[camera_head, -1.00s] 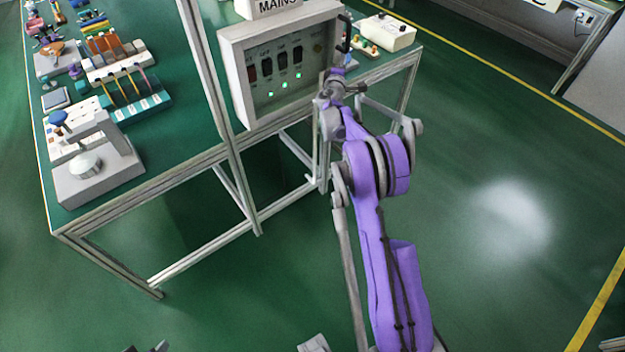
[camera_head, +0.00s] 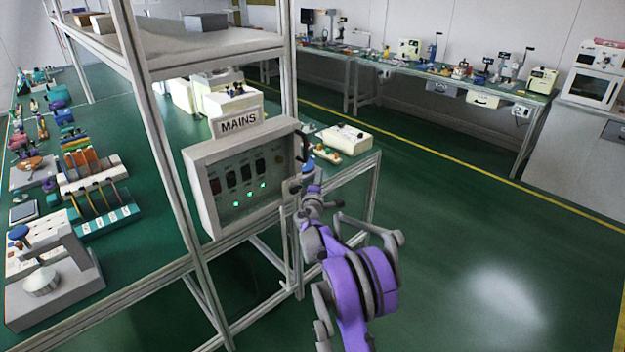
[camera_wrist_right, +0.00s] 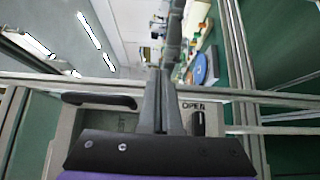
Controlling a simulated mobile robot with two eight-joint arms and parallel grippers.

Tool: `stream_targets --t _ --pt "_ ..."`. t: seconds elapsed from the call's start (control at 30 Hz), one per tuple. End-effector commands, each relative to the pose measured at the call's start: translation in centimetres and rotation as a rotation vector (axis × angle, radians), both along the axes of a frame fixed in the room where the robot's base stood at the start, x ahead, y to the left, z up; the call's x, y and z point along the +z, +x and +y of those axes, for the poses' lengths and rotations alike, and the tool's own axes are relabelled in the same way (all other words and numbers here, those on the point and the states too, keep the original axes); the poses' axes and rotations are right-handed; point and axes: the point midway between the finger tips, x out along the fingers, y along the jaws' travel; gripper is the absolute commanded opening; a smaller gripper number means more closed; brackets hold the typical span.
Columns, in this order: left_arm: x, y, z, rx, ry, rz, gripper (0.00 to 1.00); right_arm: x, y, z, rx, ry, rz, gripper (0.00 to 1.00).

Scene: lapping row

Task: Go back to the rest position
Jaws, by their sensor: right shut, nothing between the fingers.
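My right arm reaches up from the bottom of the head view. Its gripper (camera_head: 309,186) is small and partly hidden by the wrist, in front of the right side of the grey MAINS panel (camera_head: 205,203). In the right wrist view the gripper (camera_wrist_right: 162,82) is shut and empty, with a grey panel face behind it. A dark handle (camera_wrist_right: 100,100) and a black knob (camera_wrist_right: 198,124) under the word OPEN show on that face. Whether the fingers touch the panel I cannot tell. My left gripper is not in view.
A metal-framed bench (camera_head: 110,262) with tools stands at left, its upright (camera_head: 150,125) and shelf (camera_head: 215,42) close to the panel. A white box (camera_head: 345,138) lies behind my right gripper. The green floor (camera_head: 470,240) at right is clear. Another bench (camera_head: 440,75) lines the far wall.

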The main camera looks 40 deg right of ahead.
Motion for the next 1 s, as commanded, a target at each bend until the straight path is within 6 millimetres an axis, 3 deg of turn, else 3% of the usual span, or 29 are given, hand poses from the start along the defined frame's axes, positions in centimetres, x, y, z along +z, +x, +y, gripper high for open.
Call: stream_targets --t 0.1,0.3,0.5,0.77,0.87,1.0 --pt "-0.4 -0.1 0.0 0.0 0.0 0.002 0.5 -0.2 -2.9 0.0 -0.001 0.001 0.001 0.0" --pt "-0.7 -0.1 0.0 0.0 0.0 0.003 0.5 -0.1 -6.2 -0.1 -0.001 0.0 0.0 0.0" --pt "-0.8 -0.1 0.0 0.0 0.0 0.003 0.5 -0.1 -7.4 0.0 0.001 0.0 0.0 0.0" --pt "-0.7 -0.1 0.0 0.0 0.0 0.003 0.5 0.1 -7.5 0.2 0.0 0.006 -0.004 0.0" --pt "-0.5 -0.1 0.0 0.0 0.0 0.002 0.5 1.2 -7.8 1.6 -0.007 0.045 -0.03 0.0" --pt "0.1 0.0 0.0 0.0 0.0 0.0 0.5 3.8 -9.6 5.9 -0.038 0.187 -0.101 0.0"
